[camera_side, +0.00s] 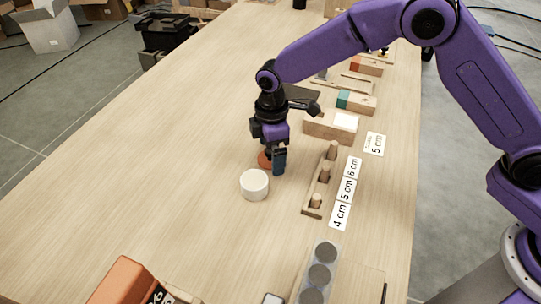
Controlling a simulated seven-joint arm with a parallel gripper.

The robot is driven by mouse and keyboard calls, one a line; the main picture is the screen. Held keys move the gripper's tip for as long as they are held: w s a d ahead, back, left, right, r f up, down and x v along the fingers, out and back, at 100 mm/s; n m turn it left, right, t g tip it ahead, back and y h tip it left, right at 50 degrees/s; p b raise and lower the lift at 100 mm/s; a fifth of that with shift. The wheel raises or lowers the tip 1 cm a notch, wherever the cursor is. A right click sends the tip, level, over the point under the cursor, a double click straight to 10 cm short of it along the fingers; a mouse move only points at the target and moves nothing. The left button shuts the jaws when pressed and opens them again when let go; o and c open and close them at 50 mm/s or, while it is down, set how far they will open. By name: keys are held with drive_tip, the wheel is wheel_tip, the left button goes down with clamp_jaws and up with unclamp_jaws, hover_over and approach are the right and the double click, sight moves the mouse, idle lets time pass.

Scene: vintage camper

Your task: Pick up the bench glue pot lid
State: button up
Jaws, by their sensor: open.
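A flat reddish-orange disc (263,158), which looks like the glue pot lid, lies on the wooden table and is partly hidden by my gripper. My gripper (273,167) points down right at the disc, its jaws open. I cannot tell from this angle whether the fingers are around the disc or just above or in front of it. A white round pot (254,187) stands upright just in front of the gripper, a little to the left.
A wooden peg block (312,204) stands right of the gripper, beside white number cards (347,190). Wooden blocks (330,126) line the table's right side behind it. A strip with grey discs (318,275) and an orange box (125,282) are in front. The table's left is clear.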

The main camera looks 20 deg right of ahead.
drive_tip(key=shift+f, duration=0.2)
drive_tip(key=c, duration=1.1)
drive_tip(key=shift+r, duration=0.15)
